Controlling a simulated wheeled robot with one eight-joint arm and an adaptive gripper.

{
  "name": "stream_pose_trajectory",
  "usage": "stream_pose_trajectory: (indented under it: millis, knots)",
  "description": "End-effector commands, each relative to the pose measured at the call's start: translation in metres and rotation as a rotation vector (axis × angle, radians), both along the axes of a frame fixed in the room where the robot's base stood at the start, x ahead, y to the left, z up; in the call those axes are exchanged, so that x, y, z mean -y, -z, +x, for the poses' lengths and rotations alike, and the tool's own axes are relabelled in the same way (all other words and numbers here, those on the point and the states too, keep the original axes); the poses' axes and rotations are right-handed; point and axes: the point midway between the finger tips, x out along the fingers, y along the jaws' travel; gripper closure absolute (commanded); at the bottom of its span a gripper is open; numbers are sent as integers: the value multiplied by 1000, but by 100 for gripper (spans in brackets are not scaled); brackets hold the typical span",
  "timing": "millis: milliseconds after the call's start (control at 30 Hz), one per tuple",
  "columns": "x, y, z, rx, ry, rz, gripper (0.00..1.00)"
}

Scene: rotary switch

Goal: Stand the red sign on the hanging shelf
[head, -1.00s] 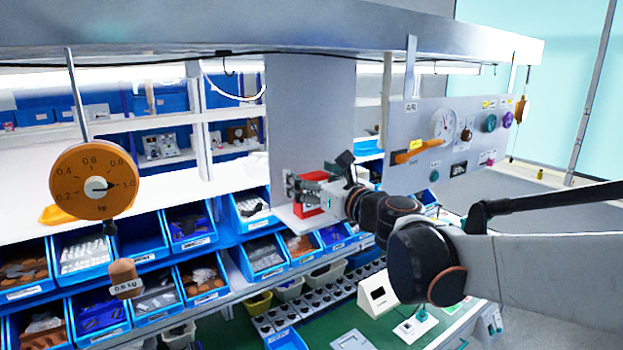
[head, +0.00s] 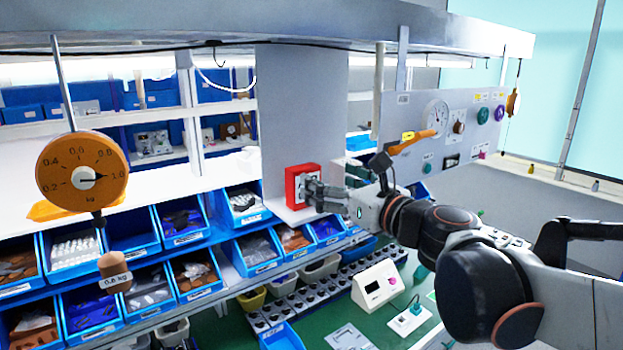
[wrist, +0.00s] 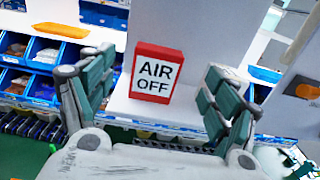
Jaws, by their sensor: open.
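The red sign (head: 297,186) stands upright on the small white ledge of the hanging shelf (head: 294,215), in front of its grey back panel. In the wrist view the red sign (wrist: 155,73) shows a white face reading "AIR OFF" and leans slightly in the picture. The white shelf surface (wrist: 187,115) shows below it. My gripper (head: 312,192) is just right of the sign in the head view. In the wrist view my gripper (wrist: 155,88) has its two fingers spread wide, one on each side of the sign, with clear gaps to it. It holds nothing.
Blue bins (head: 240,207) line the racks below and left of the shelf. A grey panel (head: 450,140) with a gauge, knobs and an orange lever is at right. An orange dial scale (head: 82,174) hangs at left. A white box (head: 378,288) stands on the green bench.

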Motion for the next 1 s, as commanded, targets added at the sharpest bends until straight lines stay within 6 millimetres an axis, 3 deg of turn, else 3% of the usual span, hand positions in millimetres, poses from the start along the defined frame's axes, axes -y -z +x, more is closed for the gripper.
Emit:
stream_pose_trajectory:
  millis: [333,467,567,667,800,900,1000]
  knots:
    - [20,-5,-19,-18,33,60,19]
    - [56,-20,-20,-108,180,360,19]
    - [105,-20,-26,-229,356,762,19]
    - [154,5,-44,-369,540,1219,19]
    - [195,73,-88,-563,799,1853,19]
    - [198,129,-129,-687,996,2260,19]
    - [184,175,-170,-784,1191,2576,19]
